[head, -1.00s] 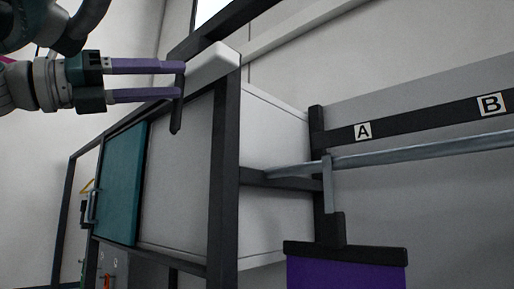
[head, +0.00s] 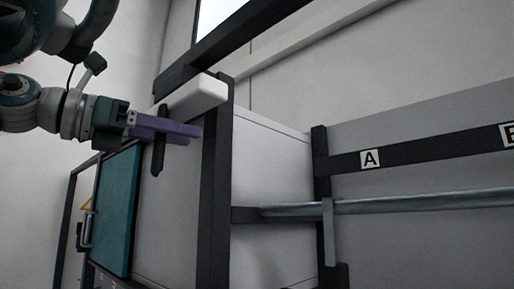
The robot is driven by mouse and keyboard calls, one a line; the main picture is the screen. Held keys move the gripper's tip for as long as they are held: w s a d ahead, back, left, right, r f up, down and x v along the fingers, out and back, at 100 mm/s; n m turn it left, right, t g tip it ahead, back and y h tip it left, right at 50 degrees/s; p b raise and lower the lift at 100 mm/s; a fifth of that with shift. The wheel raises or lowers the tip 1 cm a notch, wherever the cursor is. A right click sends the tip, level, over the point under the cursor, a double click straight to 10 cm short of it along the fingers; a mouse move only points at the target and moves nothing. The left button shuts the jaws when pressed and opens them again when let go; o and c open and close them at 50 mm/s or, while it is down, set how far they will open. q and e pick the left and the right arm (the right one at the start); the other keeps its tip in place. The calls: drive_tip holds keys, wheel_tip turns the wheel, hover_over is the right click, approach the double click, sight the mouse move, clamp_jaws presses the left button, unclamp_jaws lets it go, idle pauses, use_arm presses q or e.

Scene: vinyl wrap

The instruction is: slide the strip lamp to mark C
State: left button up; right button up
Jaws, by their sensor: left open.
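A white bar-shaped block (head: 195,96), which looks like the strip lamp, sits at the upper left by the top of the dark frame. A dark upright grip (head: 157,160) hangs below it. My left gripper (head: 193,134) comes in from the left with its purple fingers level. The fingers reach past the dark grip, which crosses them; whether they touch it I cannot tell. The jaws are open. Mark A (head: 370,158) and part of mark B (head: 508,136) show on a dark strip at the right. Mark C is not in view, nor is my right gripper.
A dark post (head: 215,190) stands just right of the fingertips. A teal door (head: 117,210) is below the arm, and a grey rail (head: 430,201) runs below the marks. A dark beam (head: 250,28) slopes above the white block.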

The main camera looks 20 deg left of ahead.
use_arm(q)
drive_tip(key=shift+w+d, duration=0.1)
drive_tip(key=shift+w, duration=0.05)
clamp_jaws()
idle(0.4)
idle(1.0)
